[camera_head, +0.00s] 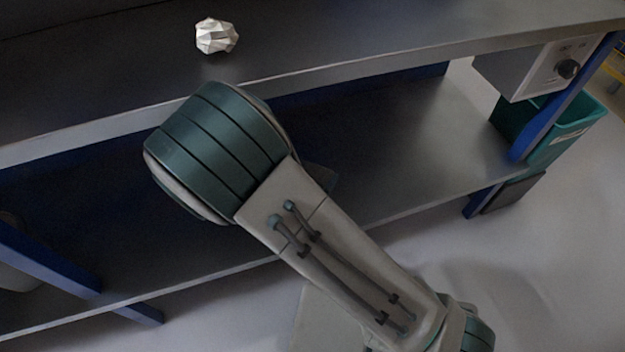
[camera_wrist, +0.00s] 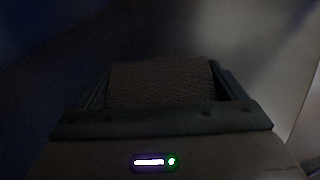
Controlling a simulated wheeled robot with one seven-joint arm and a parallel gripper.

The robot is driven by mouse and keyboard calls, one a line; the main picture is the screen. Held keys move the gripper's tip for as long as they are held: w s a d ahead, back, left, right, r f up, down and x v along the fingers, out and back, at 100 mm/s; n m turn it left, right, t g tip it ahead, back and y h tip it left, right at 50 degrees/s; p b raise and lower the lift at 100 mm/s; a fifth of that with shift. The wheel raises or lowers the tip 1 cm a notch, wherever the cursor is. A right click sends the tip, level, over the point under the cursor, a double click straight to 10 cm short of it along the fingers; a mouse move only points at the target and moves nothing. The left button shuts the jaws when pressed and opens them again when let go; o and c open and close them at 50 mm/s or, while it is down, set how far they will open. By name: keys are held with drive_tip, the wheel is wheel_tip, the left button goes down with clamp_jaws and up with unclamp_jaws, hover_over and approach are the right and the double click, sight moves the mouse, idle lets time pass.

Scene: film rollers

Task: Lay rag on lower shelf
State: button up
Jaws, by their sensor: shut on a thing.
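In the wrist view, my gripper (camera_wrist: 160,72) is shut on a dark, coarse-textured cloth, the rag (camera_wrist: 160,85), which fills the space between the fingers. The view is very dark, so the rag's far edge and what lies under it are hard to make out. In the head view, the lower shelf (camera_head: 425,130) is a bare dark grey metal sheet under the bench top. My arm reaches across the front of this shelf and hides part of it. My gripper and the rag cannot be made out clearly there behind the arm.
The bench top (camera_head: 330,40) overhangs the lower shelf, with a white crumpled ball (camera_head: 216,36) on it. A grey control box (camera_head: 535,68) hangs under its right end. Blue legs (camera_head: 565,95) and a green bin (camera_head: 580,125) stand at the right. The shelf's right part is clear.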

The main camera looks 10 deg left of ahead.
wheel_tip(320, 180, down, 4)
drive_tip(key=b, duration=0.3)
drive_tip(key=o, duration=0.8)
drive_tip(key=shift+f, duration=0.1)
drive_tip(key=shift+c, duration=0.2)
